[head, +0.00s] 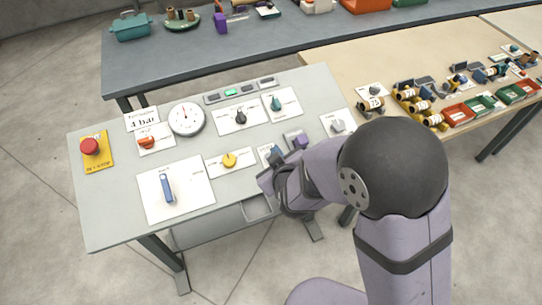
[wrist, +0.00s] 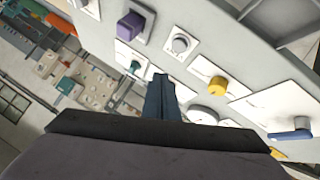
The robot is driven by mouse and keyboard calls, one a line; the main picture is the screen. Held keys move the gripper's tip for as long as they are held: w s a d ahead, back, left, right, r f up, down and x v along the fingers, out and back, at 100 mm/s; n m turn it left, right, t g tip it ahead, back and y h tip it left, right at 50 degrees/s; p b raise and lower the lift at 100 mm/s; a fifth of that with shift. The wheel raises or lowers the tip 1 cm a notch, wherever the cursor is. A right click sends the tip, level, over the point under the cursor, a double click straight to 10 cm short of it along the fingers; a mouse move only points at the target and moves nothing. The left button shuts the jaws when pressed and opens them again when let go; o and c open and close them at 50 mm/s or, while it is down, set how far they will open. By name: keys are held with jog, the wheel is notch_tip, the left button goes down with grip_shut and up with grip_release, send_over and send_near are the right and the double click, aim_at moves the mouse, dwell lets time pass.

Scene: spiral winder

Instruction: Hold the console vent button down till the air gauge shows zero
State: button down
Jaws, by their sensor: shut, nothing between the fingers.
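A pale grey round button (wrist: 180,43) sits on a white plate between the yellow knob and the purple knob in the wrist view. Its label is too small to read, so I cannot confirm it is the vent button. In the head view my gripper covers that spot. My gripper (head: 271,156) is over the console's front right part. Its dark blue fingers (wrist: 160,88) are shut and empty, with tips just short of the button in the picture; contact cannot be told. The round white air gauge (head: 187,118) has a thin needle pointing roughly upward; its figures are unreadable.
The grey console (head: 110,215) also bears a red emergency stop (head: 89,146), a blue lever (head: 167,187), a yellow knob (head: 230,160), a purple knob (head: 300,141) and a grey knob (head: 337,125). A "4 bar" sign (head: 142,119) stands beside the gauge. A parts table adjoins at right.

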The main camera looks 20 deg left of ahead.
jog(key=shift+w+a+r+n+t, duration=0.1)
jog(key=shift+w+r+n+t, duration=0.25)
jog(key=shift+r, duration=0.2)
jog(key=shift+w+a+r+n+t, duration=0.1)
jog(key=shift+w+r+n+t, duration=0.1)
jog(key=shift+r+n, duration=0.3)
jog(key=shift+f, duration=0.15)
jog(key=f+b, duration=0.2)
jog(key=w+a+f+b, duration=0.1)
jog(key=f+b, duration=0.1)
jog(key=f, duration=0.1)
jog(key=w+f+b, duration=0.1)
jog(key=f+b, duration=0.2)
jog(key=shift+a, duration=0.4)
jog(key=shift+f, duration=0.15)
dwell(1.4)
jog(key=shift+a+f+b, duration=0.1)
jog(key=shift+f+b, duration=0.2)
jog(key=shift+b, duration=0.1)
jog(key=shift+w+a+f+b, duration=0.1)
jog(key=shift+f+b, duration=0.2)
jog(key=shift+f, duration=0.15)
dwell(3.2)
